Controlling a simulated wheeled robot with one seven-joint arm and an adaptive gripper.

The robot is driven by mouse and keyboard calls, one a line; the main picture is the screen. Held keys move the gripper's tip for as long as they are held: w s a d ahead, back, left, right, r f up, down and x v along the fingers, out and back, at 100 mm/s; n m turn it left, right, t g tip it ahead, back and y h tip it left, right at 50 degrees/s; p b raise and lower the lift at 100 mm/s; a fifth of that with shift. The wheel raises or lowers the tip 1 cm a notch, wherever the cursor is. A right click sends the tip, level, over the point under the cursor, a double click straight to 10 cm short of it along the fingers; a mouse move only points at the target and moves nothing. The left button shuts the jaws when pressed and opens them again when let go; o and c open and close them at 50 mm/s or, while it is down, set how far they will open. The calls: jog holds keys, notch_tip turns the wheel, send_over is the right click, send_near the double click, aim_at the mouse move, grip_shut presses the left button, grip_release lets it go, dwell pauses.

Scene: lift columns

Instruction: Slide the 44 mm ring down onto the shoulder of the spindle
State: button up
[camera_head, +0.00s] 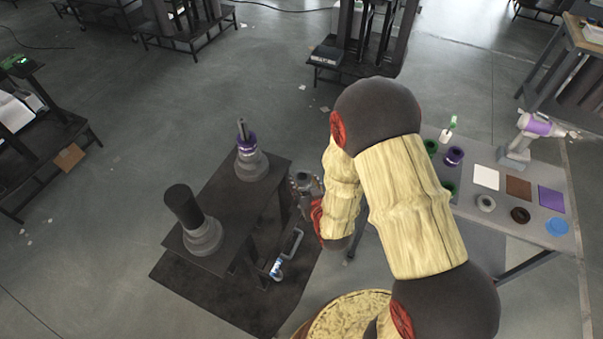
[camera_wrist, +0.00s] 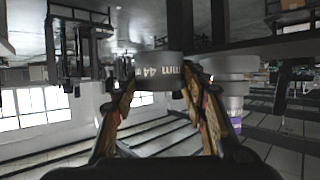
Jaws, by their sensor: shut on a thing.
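My gripper (camera_head: 306,186) is shut on a grey ring; in the wrist view its fingers (camera_wrist: 160,92) close on the sides of the 44 mm ring (camera_wrist: 157,71), whose printed label appears upside down. The ring is held in the air beside the dark stand. A spindle (camera_head: 251,162) with a stepped grey base, purple collar and thin upright rod stands at the stand's far end, left of my gripper. A grey stepped base with a purple band, apparently this spindle (camera_wrist: 232,88), shows behind the ring in the wrist view. The ring is apart from the spindle in the head view.
A second grey base with a thick black column (camera_head: 184,207) stands on the near end of the dark stand (camera_head: 228,210). A side table (camera_head: 500,212) at right holds rings, coloured squares and a purple-and-white drill-like tool (camera_head: 529,135). Open floor lies beyond the stand.

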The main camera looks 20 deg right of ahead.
jog(key=w+a+r+n+y+p, duration=0.1)
jog(key=w+a+r+p, duration=0.4)
jog(key=r, duration=0.6)
jog(key=w+a+r+n+y+p, duration=0.1)
jog(key=w+a+r+y+p, duration=0.15)
jog(key=a+r+p, duration=0.55)
jog(key=w+a+r+n+y+p, duration=0.15)
jog(key=w+r+p, duration=0.3)
jog(key=r, duration=0.85)
jog(key=b, duration=0.4)
send_over(245, 130)
jog(key=shift+f, duration=3.9)
jog(key=shift+s+d+g+h, duration=0.1)
jog(key=shift+g+h, duration=0.2)
jog(key=shift+h, duration=0.1)
jog(key=shift+f+b, duration=0.25)
jog(key=shift+b, duration=2.6)
jog(key=shift+f+b, duration=0.7)
jog(key=shift+f, duration=1.2)
jog(key=shift+f+b, duration=1.95)
